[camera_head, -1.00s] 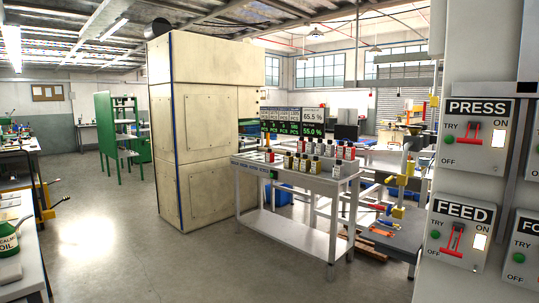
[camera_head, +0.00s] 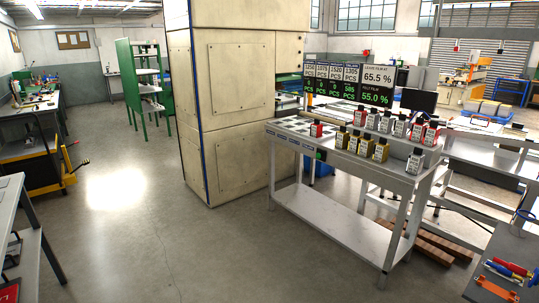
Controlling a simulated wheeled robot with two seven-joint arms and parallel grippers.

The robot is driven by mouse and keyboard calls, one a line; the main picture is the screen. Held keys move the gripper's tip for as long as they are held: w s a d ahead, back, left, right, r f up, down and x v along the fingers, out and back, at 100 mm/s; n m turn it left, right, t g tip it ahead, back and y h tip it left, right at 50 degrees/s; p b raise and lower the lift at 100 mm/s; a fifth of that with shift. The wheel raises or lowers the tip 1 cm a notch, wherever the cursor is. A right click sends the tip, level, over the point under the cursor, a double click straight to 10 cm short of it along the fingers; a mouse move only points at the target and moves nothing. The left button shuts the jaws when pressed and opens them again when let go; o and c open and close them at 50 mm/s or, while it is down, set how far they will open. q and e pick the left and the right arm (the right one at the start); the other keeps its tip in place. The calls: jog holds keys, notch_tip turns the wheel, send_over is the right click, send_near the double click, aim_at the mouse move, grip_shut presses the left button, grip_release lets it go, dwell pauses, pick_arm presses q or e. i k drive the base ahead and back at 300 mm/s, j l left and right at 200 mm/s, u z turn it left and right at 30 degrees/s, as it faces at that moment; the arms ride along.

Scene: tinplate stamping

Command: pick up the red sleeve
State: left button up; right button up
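Several small black-capped, labelled containers stand on the grey metal bench (camera_head: 345,185) right of centre. A red one (camera_head: 316,129) stands alone on the bench's left part, near a flat gridded area. Other red ones stand in the back row, one red container (camera_head: 373,120) near the middle and another red container (camera_head: 431,135) at the right end. Gold container (camera_head: 381,150) and silver ones stand among them. I cannot tell which red item is the sleeve. Neither of my grippers is in view.
A tall beige cabinet (camera_head: 235,90) stands left of the bench. A display board (camera_head: 345,82) rises behind the bench. A side table with tools (camera_head: 505,265) is at the lower right, workbenches are at the left. Open floor (camera_head: 170,230) lies in front.

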aim_at(316, 127)
jog(key=i, duration=3.4)
